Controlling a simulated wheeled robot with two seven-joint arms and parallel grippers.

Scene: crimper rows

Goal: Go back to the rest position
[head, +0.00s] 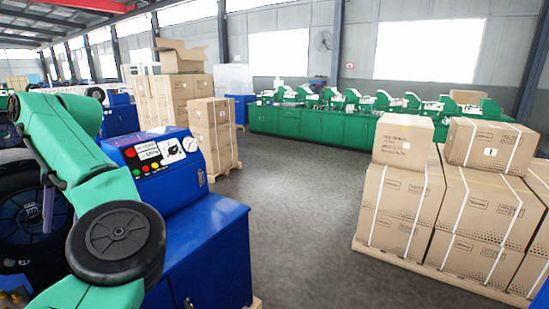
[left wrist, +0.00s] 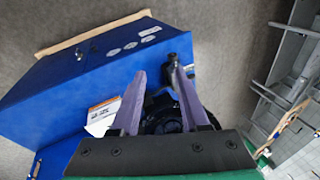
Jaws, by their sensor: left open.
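My left arm comes in from the left of the head view, green with black joints. A purple finger of my left gripper (head: 47,212) shows in front of a dark round part at the left edge. In the left wrist view, the left gripper (left wrist: 158,70) has its two purple fingers spread apart with nothing held between them. Behind them are a blue machine body (left wrist: 90,80) and a black round part (left wrist: 163,115). The right gripper is in neither view.
A blue machine (head: 205,235) with a control panel (head: 158,155) stands close beside my left arm. Cartons on a pallet (head: 400,205) stand at right, more cartons (head: 210,130) at back left. A green bench (head: 310,125) runs along the back. The grey floor (head: 290,210) between is clear.

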